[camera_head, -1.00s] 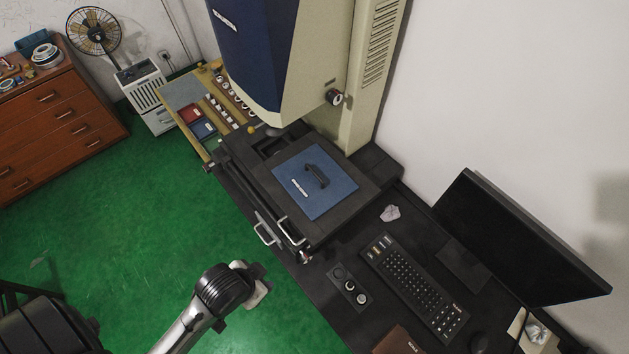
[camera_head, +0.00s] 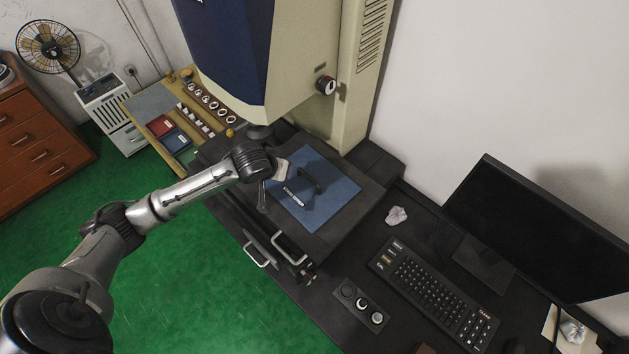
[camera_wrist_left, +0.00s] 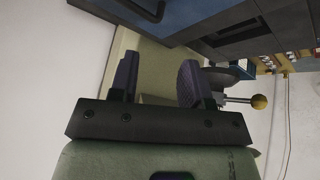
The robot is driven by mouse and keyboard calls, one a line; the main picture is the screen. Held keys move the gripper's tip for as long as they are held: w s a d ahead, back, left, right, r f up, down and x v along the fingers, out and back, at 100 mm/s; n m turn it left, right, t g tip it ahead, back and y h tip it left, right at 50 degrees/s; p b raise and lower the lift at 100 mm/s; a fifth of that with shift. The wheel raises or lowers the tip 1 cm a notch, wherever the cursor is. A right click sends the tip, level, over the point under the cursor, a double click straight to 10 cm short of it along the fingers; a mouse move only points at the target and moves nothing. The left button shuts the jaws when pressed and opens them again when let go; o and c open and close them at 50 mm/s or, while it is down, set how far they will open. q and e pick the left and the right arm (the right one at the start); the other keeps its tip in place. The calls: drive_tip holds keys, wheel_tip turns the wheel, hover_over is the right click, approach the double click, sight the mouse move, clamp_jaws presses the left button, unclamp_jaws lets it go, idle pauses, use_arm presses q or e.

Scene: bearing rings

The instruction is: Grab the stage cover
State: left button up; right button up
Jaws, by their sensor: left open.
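The stage cover (camera_head: 328,202) is a flat blue square plate with a raised black handle (camera_head: 310,181) near its middle. It lies on the black machine stage in the head view. My left gripper (camera_head: 280,172) is at the cover's upper left edge, to the left of the handle and apart from it. Its fingertips are hard to make out there. In the left wrist view my left gripper (camera_wrist_left: 158,82) is open, with nothing between its two dark fingers. A dark handle shows at the top of that view. My right gripper is not in view.
The blue and cream machine head (camera_head: 265,60) overhangs the stage from behind. Metal drawer handles (camera_head: 257,254) stick out in front.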

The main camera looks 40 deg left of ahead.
sight(308, 176)
use_arm(q)
drive_tip(key=w+d+f+n, duration=0.1)
drive_tip(key=w+f+n, duration=0.2)
drive_tip(key=f+n, duration=0.1)
drive_tip(key=w+f+n+h, duration=0.1)
drive_tip(key=w+f+n, duration=0.2)
drive_tip(key=f+n, duration=0.1)
drive_tip(key=w+d+f+n+h, duration=0.1)
drive_tip(key=w+f+n, duration=0.2)
drive_tip(key=f+n, duration=0.1)
drive_tip(key=shift+w+d+f, duration=0.15)
drive_tip(key=shift+d+f, duration=0.05)
drive_tip(key=shift+d, duration=0.15)
idle(0.5)
clamp_jaws()
idle(0.4)
drive_tip(key=shift+r, duration=0.1)
